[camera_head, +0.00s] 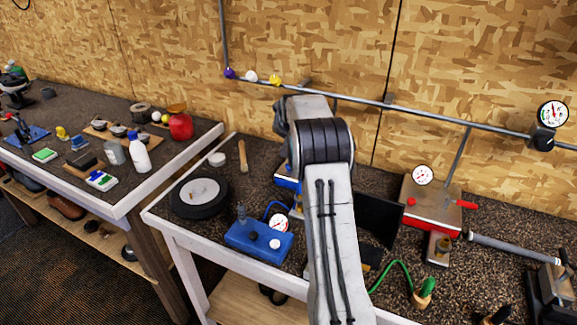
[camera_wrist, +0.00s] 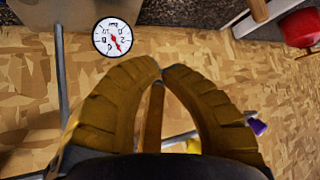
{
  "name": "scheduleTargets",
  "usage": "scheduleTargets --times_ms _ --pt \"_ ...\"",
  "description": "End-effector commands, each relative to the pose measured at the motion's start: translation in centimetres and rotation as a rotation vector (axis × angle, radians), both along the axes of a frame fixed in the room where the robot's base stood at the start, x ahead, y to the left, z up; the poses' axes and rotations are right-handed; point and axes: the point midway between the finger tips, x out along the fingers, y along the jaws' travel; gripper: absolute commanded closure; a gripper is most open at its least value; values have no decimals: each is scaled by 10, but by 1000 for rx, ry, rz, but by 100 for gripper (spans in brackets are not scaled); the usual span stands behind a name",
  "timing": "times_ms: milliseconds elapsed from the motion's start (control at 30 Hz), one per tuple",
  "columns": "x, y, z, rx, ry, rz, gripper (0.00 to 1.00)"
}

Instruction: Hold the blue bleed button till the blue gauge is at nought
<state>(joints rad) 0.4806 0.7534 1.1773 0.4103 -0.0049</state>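A blue box (camera_head: 250,240) stands on the right bench, left of my arm. It carries a black knob (camera_head: 253,236) and a white round part (camera_head: 275,244). A small white gauge (camera_head: 278,222) with a blue hose arched beside it stands at its back right; its reading is too small to tell. I cannot make out a blue button. In the head view my arm hides the gripper.
A red box (camera_head: 430,210) with a gauge (camera_head: 423,175) and red lever stands right of my arm. A white-faced gauge (camera_wrist: 112,37) shows in the wrist view. A wheel (camera_head: 200,192) lies left of the blue box. A pipe (camera_head: 390,106) runs along the wall.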

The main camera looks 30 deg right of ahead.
Motion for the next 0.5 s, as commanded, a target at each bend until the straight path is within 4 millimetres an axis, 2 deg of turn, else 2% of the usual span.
scheduleTargets --times_ms 267,500 --pt "0 0 -17 1 2 0 100" --pt "0 0 -43 1 2 0 100"
